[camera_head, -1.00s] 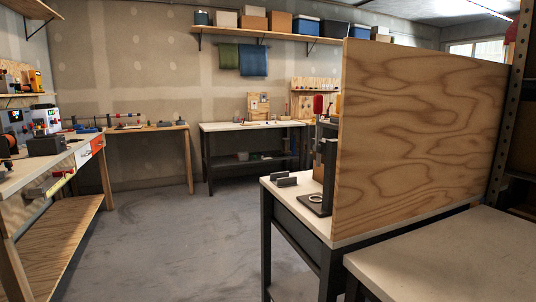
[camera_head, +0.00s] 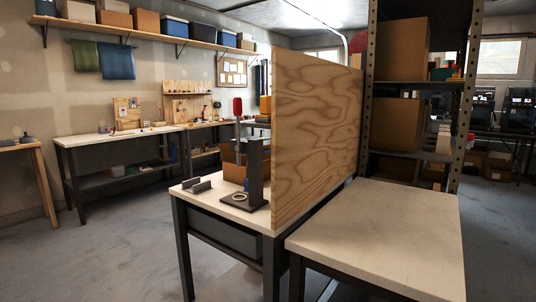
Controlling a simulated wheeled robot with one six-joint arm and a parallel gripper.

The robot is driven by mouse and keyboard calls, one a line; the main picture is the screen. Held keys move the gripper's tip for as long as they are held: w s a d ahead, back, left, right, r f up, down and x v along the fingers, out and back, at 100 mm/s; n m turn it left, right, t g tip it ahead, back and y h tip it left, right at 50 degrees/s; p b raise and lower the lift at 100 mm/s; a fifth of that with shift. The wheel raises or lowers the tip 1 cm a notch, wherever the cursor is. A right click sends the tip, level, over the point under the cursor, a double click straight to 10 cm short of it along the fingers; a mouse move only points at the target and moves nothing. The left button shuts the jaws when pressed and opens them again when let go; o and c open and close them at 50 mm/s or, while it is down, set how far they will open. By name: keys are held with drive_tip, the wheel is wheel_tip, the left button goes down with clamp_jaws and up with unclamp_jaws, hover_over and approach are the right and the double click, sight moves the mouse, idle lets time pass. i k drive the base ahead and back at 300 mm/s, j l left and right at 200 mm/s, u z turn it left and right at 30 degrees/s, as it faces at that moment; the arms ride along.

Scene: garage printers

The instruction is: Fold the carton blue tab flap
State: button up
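A brown carton (camera_head: 233,171) sits at the back of the small white-topped table (camera_head: 190,191), partly hidden behind a black upright stand (camera_head: 256,172). A small blue patch shows at its lower right beside the stand; I cannot tell whether it is a tab flap. Whether the carton's flaps are open or folded is too small to tell. My gripper is not in view.
A plywood panel (camera_head: 316,140) stands at the table's right edge, beside a bare white table (camera_head: 390,228). Shelving with large cardboard boxes (camera_head: 401,49) rises behind. Workbenches line the back wall. The grey floor (camera_head: 110,255) at left is clear.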

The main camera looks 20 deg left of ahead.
sight(267, 149)
drive_tip(key=u, duration=1)
drive_tip(key=i+j, duration=0.2)
drive_tip(key=j, duration=0.15)
drive_tip(key=i+j+z, duration=0.1)
drive_tip(key=i+j, duration=0.15)
drive_tip(key=j, duration=0.15)
drive_tip(key=i+j, duration=0.2)
drive_tip(key=j, duration=0.15)
drive_tip(key=i+j+z, duration=0.1)
drive_tip(key=j, duration=0.3)
drive_tip(key=i+j, duration=0.25)
drive_tip(key=j, duration=0.15)
drive_tip(key=i+z, duration=0.05)
